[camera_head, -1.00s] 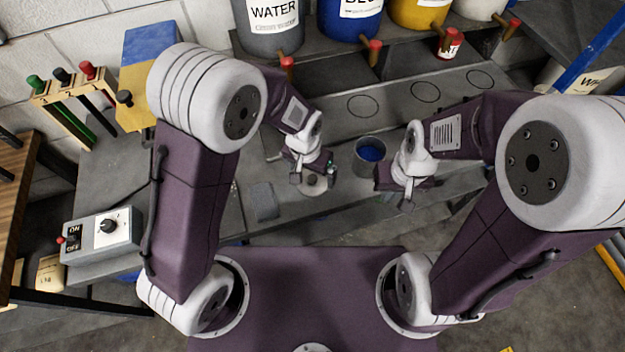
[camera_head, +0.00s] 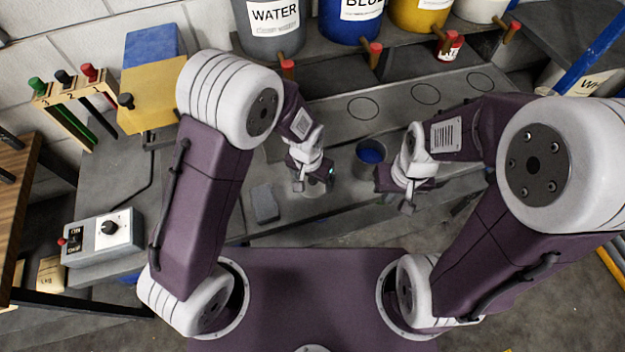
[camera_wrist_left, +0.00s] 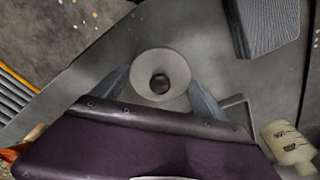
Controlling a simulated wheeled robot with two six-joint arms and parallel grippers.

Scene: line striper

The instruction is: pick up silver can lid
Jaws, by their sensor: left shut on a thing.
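The silver can lid (camera_wrist_left: 178,70) is round with a black knob. In the left wrist view it lies between my two left fingers, which are shut on it. In the head view the lid (camera_head: 317,189) shows partly under my left gripper (camera_head: 308,186), low over the bench; whether it touches the bench is unclear. An open grey can (camera_head: 370,157) with blue paint stands to the right of the lid. My right gripper (camera_head: 408,203) hangs at the right of the can, apart from it; its finger gap is not clear.
A grey block (camera_head: 264,204) lies on the bench left of the lid. A control box (camera_head: 104,238) with a knob stands at the bench's left end. Large buckets labelled WATER (camera_head: 270,28) and BLUE (camera_head: 350,20) stand on the back shelf, with taps below.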

